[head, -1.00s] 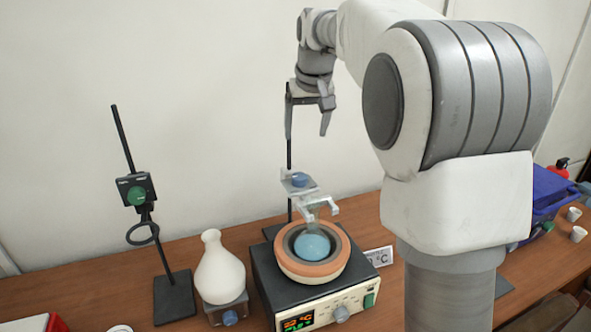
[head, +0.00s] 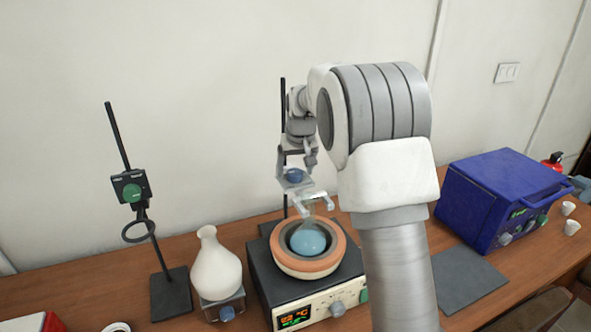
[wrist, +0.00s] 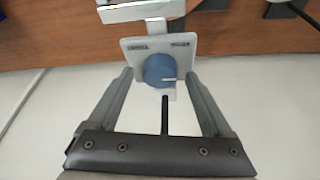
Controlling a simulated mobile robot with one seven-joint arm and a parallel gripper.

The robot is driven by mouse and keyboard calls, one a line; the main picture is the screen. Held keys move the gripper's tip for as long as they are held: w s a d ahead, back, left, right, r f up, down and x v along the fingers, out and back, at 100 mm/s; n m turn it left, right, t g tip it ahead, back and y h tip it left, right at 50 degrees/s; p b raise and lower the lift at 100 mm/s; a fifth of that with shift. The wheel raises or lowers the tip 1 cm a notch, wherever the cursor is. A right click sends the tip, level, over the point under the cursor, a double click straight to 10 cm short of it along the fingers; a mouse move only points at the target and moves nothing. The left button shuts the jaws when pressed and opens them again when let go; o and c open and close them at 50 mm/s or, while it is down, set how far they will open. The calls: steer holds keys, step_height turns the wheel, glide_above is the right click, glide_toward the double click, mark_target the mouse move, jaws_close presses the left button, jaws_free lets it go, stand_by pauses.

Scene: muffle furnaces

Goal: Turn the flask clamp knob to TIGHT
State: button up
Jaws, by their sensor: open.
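The flask clamp's blue knob (head: 295,175) sits on a pale plate on the rod above the heating mantle. In the wrist view the knob (wrist: 160,70) has a white pointer line aimed right. The plate (wrist: 184,46) carries two small dark labels at its upper corners, too small to read. My gripper (wrist: 158,76) is open, with one finger on each side of the knob and a gap to it. In the head view my gripper (head: 297,163) is at the knob, partly overlapping the clamp. The clamp jaws (head: 313,201) are over a flask with blue contents (head: 308,241).
The heating mantle (head: 350,290) has a lit display. A white flask (head: 215,265) and a stand with a green knob (head: 133,193) are to the left. A blue furnace (head: 495,195) stands right, with a grey mat (head: 465,281) before it. The wall is close behind.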

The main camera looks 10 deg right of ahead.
steer(key=shift+w+f, duration=0.1)
steer(key=shift+f, duration=0.2)
jaws_close()
